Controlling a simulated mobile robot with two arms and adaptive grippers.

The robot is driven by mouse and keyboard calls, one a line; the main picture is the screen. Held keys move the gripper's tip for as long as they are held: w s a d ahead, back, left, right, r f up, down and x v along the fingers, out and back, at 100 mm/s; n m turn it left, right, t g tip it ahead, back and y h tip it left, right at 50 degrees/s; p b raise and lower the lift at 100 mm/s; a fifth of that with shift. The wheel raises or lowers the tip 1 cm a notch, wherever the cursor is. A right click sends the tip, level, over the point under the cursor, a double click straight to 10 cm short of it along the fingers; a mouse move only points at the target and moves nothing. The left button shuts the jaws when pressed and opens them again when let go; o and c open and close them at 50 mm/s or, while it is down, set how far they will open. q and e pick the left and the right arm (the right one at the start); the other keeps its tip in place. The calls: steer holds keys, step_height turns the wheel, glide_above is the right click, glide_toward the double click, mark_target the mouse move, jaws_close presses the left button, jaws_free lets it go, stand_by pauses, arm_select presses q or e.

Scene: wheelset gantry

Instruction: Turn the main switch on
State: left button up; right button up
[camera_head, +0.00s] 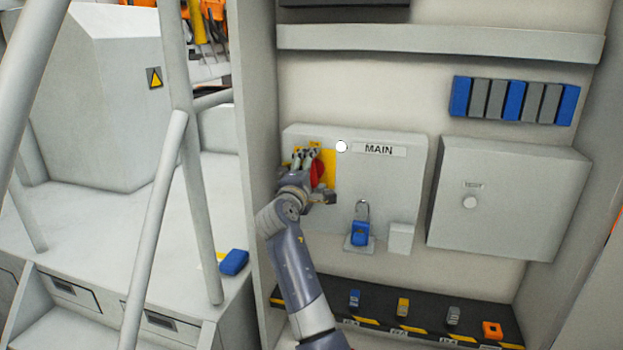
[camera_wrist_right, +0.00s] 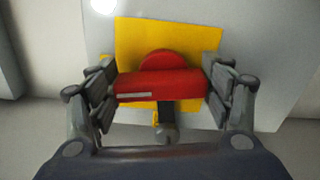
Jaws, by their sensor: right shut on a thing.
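The main switch is a red rotary handle (camera_head: 318,173) on a yellow plate (camera_head: 330,160), on a light grey box (camera_head: 385,190) labelled MAIN. In the right wrist view the red handle (camera_wrist_right: 160,84) lies across the picture in front of the yellow plate (camera_wrist_right: 135,38). My right gripper (camera_head: 312,165) is at the plate, shut on the handle. In the right wrist view its fingers (camera_wrist_right: 160,88) press on the handle's left and right ends. My left gripper is not in view.
A blue padlock (camera_head: 360,233) hangs on the MAIN box's lower part. A second grey box (camera_head: 508,200) with a round knob is at the right. Below is a dark shelf (camera_head: 380,318) with several small padlocks. White rails (camera_head: 190,180) stand at the left.

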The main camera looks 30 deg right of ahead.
steer(key=shift+r+m+b, duration=0.15)
steer(key=shift+m+b, duration=0.45)
steer(key=shift+m, duration=0.4)
steer(key=shift+r, duration=0.1)
steer(key=o, duration=1.4)
steer(key=shift+o, duration=0.6)
steer(key=shift+w+f, duration=0.15)
steer(key=shift+f, duration=0.05)
steer(key=v, duration=1.2)
